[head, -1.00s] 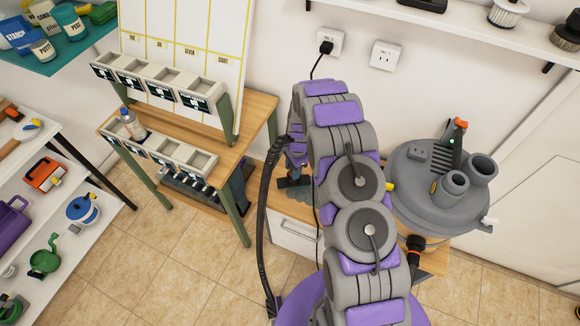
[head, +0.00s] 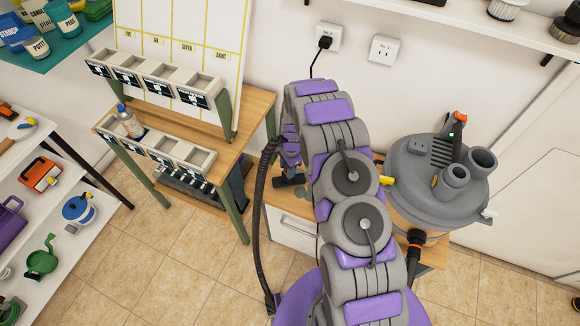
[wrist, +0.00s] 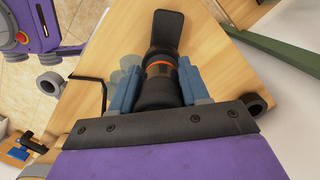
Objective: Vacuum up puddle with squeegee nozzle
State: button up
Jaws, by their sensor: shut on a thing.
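The squeegee nozzle (wrist: 165,32) is black with an orange ring on its neck. My gripper (wrist: 160,76) is shut on that neck, one blue-grey finger on each side. The nozzle's flat end points away from me over a light wooden top. The nozzle also shows in the head view (head: 288,181), low over the wooden bench. A clear puddle (wrist: 122,77) lies on the wood just left of the nozzle in the wrist view, partly hidden by the left finger. I cannot tell whether the nozzle touches the wood. The grey-lidded vacuum (head: 425,165) stands right of my arm.
A black hose (head: 262,215) hangs left of my arm. A wooden stand with label bins (head: 160,78) is left of the bench. Shelves (head: 75,180) stand at far left. A black plug sits in a wall socket (head: 327,38). The tiled floor between is clear.

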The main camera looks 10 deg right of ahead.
jog(key=shift+a+f, duration=0.15)
jog(key=shift+a, duration=0.35)
jog(key=shift+d+f, duration=0.2)
jog(key=shift+d, duration=0.75)
jog(key=shift+a+r+p, duration=0.35)
jog(key=shift+a+p, duration=0.05)
jog(key=shift+a, duration=0.4)
jog(key=shift+s+d, duration=0.3)
jog(key=shift+d, duration=0.4)
jog(key=shift+s+d, duration=0.25)
jog(key=shift+d, duration=0.45)
jog(key=shift+s+d+p, duration=0.5)
jog(key=shift+s+d, duration=0.4)
jog(key=shift+d, duration=0.25)
